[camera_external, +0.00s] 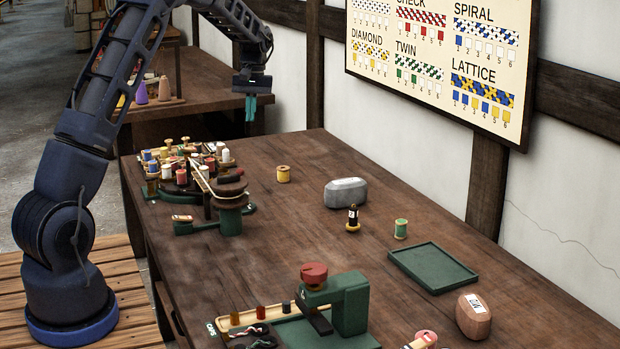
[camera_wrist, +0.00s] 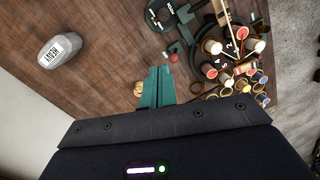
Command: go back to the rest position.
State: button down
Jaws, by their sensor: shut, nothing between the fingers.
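My gripper (camera_external: 251,106) hangs pointing down from the raised arm in the external view, high above the far end of the wooden table (camera_external: 290,215). Its teal fingers are together with nothing between them. In the wrist view the shut fingers (camera_wrist: 158,88) show at the middle, over the table top. They partly hide a yellow spool (camera_wrist: 139,88). That yellow spool (camera_external: 283,174) stands free on the table in the external view, to the right of and below the gripper.
A round braiding stand with several bobbins (camera_external: 182,176) is at the table's left far side. A grey weight (camera_external: 346,192), a dark bobbin (camera_external: 353,217), a green spool (camera_external: 401,229), a green tray (camera_external: 446,283), a brown block (camera_external: 474,316) and a green press (camera_external: 349,303) stand on the table. A wall chart (camera_external: 440,60) hangs behind.

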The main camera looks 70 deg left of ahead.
jog(key=s+d+r+m+t, duration=0.1)
jog(key=s+d+r+m, duration=0.15)
jog(key=d+r, duration=0.55)
jog(key=s+d+r+m+t, duration=0.15)
jog(key=s+d+r, duration=0.25)
jog(key=d, duration=0.9)
jog(key=s+d+r+m, duration=0.3)
jog(key=d+r, duration=0.3)
jog(key=d, duration=0.4)
jog(key=s+d+f+m+t, duration=0.3)
jog(key=s+d+m, duration=0.4)
jog(key=s+d, duration=1.2)
jog(key=s, duration=0.4)
jog(key=shift+s+d+y, duration=0.3)
jog(key=shift+d, duration=0.05)
